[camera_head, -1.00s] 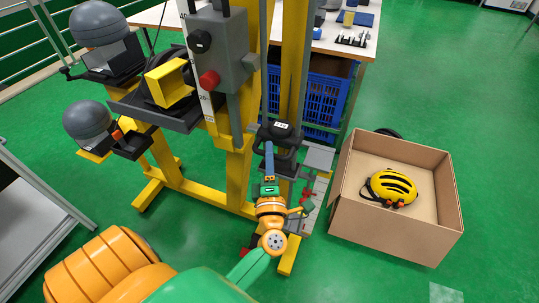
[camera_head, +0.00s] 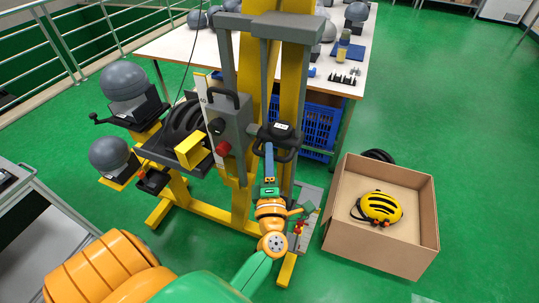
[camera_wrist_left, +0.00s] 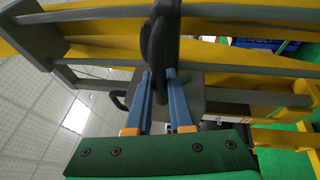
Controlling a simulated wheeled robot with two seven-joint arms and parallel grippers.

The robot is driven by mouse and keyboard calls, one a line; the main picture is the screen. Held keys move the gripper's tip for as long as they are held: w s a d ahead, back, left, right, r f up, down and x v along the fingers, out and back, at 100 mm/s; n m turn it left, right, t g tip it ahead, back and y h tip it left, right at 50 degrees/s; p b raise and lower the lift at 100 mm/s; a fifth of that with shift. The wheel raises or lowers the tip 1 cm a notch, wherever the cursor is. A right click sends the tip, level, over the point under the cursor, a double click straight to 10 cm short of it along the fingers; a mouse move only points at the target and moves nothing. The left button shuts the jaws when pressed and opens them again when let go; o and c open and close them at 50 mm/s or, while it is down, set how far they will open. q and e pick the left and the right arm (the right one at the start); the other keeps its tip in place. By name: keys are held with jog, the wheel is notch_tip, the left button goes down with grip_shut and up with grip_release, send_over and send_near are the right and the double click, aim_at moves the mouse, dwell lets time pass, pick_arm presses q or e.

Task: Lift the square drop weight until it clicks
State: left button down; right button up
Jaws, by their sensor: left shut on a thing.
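The drop weight (camera_head: 284,132) is a dark block with a small white label on top and a black looped handle, on the right-hand side of the yellow tower. My left gripper (camera_head: 269,152) reaches up from below and is shut on the handle. In the left wrist view, the blue fingers stand on both sides of the black handle (camera_wrist_left: 158,40). The weight's underside and any catch are hidden. My right gripper is not in view.
A grey box (camera_head: 236,119) with a black and a red knob sits left of the weight, beside a white scale. A cardboard box (camera_head: 376,246) with a yellow helmet (camera_head: 381,208) stands on the floor at right. A table (camera_head: 345,84) is behind.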

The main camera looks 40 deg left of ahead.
pick_arm(q)
jog(key=shift+r, duration=0.2)
jog(key=c, duration=0.8)
grip_release()
jog(key=shift+f, duration=0.2)
